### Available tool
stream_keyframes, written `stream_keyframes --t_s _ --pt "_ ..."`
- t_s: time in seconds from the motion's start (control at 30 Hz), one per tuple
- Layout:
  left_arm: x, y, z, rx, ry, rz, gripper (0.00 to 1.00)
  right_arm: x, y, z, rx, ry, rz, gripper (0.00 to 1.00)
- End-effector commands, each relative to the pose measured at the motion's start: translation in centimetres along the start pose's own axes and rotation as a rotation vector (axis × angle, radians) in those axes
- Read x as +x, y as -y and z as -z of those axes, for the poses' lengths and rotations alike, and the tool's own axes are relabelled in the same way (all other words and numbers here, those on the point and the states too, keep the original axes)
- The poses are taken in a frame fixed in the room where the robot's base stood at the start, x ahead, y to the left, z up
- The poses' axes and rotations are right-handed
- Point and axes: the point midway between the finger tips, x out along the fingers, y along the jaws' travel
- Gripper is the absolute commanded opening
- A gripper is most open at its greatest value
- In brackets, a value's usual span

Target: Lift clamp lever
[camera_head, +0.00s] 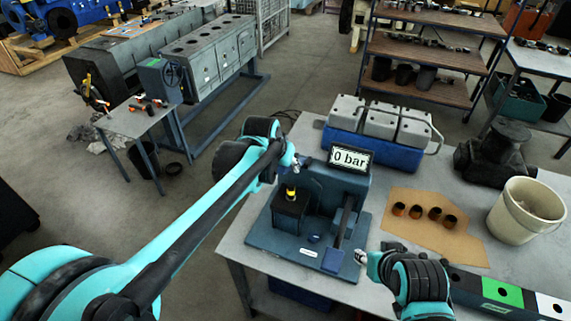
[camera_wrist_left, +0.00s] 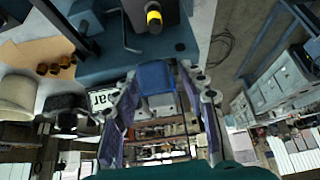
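The blue-grey test rig (camera_head: 285,240) stands on the table with a "0 bar" display (camera_head: 350,157) at its back. A dark block (camera_head: 290,208) on it carries a black and yellow part (camera_head: 291,193), also seen in the left wrist view (camera_wrist_left: 153,18). A dark upright lever (camera_head: 343,222) is on the rig's right side. A thin bent rod (camera_wrist_left: 126,35) shows beside the block; I cannot tell which is the clamp lever. My left gripper (camera_head: 293,163) is above the rig's back left; its fingers (camera_wrist_left: 160,72) are apart and empty. My right gripper (camera_head: 362,257) is beside the rig's front right corner.
A blue crate with grey tops (camera_head: 372,152) stands behind the rig. Right of it are a brown mat (camera_head: 420,232) with several small dark rings, a dark casting (camera_head: 495,155) and a cream bucket (camera_head: 527,211). A long dark case (camera_head: 465,289) lies at the front right.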

Motion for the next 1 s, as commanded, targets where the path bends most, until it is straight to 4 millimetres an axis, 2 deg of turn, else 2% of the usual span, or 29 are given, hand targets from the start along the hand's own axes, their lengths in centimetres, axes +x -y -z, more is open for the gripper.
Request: stream_keyframes --t_s 0.17,0.27,0.7,0.83,1.0 --pt "-0.2 0.0 0.0 0.0 0.0 0.0 0.42 0.0 0.0 0.0 0.0 0.0 0.0 0.4" --pt "-1.1 0.0 0.0 0.0 0.0 0.0 0.42 0.0 0.0 0.0 0.0 0.0 0.0 0.4" --pt "-9.9 0.0 0.0 -0.001 0.001 0.0 0.42 0.0 0.0 0.0 0.0 0.0 0.0 0.4" --pt "-11.4 0.0 0.0 -0.001 0.001 0.0 0.42 0.0 0.0 0.0 0.0 0.0 0.0 0.4" --pt "-12.0 0.0 0.0 -0.001 0.001 0.0 0.42 0.0 0.0 0.0 0.0 0.0 0.0 0.4"
